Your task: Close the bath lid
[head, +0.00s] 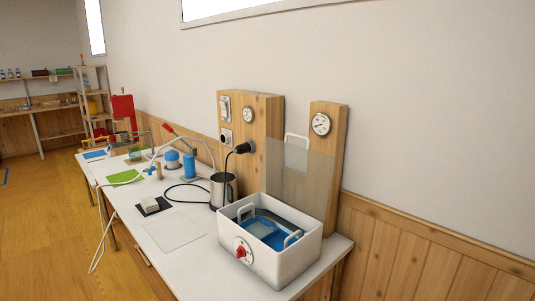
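The bath (285,266) is a white rectangular tub at the near end of the white table, with a red knob (240,253) on its front. Blue liquid and a rack with white handles (292,238) show inside it. The bath lid (302,185) is a see-through panel with a white handle (297,136) near its top. It stands raised at the back edge of the bath, in front of the wooden boards, so the bath is open on top. Neither of my grippers is in view.
A pale sheet (172,229) lies left of the bath. A wooden post with a dial (321,124) rises behind the lid.

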